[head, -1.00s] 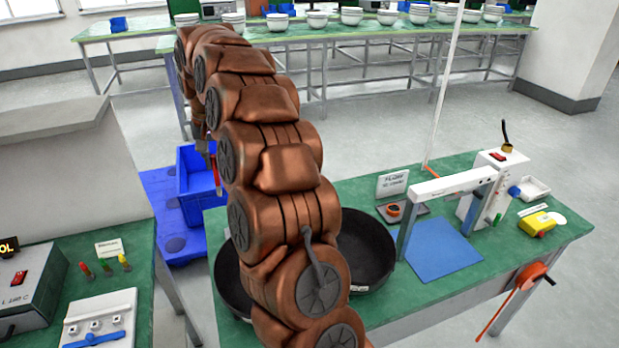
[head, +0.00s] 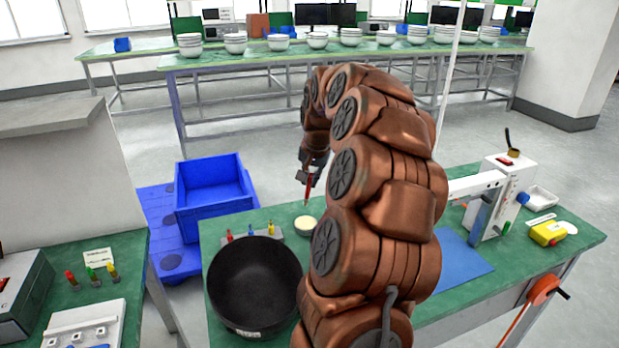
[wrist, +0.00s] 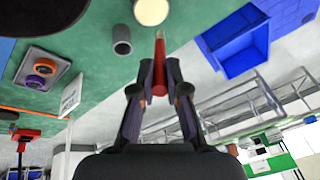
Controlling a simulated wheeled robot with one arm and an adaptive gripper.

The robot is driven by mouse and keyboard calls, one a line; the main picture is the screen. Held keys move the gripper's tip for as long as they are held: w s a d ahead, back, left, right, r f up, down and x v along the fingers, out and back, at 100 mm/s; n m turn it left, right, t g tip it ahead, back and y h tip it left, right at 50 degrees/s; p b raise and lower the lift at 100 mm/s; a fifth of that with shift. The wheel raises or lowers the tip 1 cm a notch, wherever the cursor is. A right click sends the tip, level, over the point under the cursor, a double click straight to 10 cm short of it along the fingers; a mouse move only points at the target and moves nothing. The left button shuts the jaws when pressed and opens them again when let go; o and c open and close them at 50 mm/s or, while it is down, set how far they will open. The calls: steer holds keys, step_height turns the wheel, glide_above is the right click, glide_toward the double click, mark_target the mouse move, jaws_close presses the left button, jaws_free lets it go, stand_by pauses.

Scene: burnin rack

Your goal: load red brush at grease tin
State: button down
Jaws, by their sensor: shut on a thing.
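My gripper (head: 309,180) is shut on the red brush (head: 308,191), which hangs with its tip down over the far part of the green bench. In the wrist view the red brush (wrist: 160,68) is between the fingertips (wrist: 158,88), its pale tip pointing away from my gripper. The grease tin (head: 305,226), round with a cream top, stands on the bench just below the brush tip in the head view. The tin also shows at the top edge of the wrist view (wrist: 151,10). The tip appears apart from the tin; its exact height is unclear.
A large black bowl (head: 254,285) stands left of my arm. A low holder with red, blue and yellow items (head: 252,236) is behind it. A grey cup (wrist: 122,47) stands near the tin. A blue crate (head: 213,190) is beyond the bench's left edge.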

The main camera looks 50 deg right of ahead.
steer(key=shift+f+b, duration=0.4)
steer(key=shift+f, duration=2.25)
steer(key=shift+f+b, duration=0.4)
steer(key=shift+f, duration=0.2)
steer(key=shift+r, duration=0.1)
steer(key=shift+r+p, duration=0.4)
steer(key=shift+r, duration=3.15)
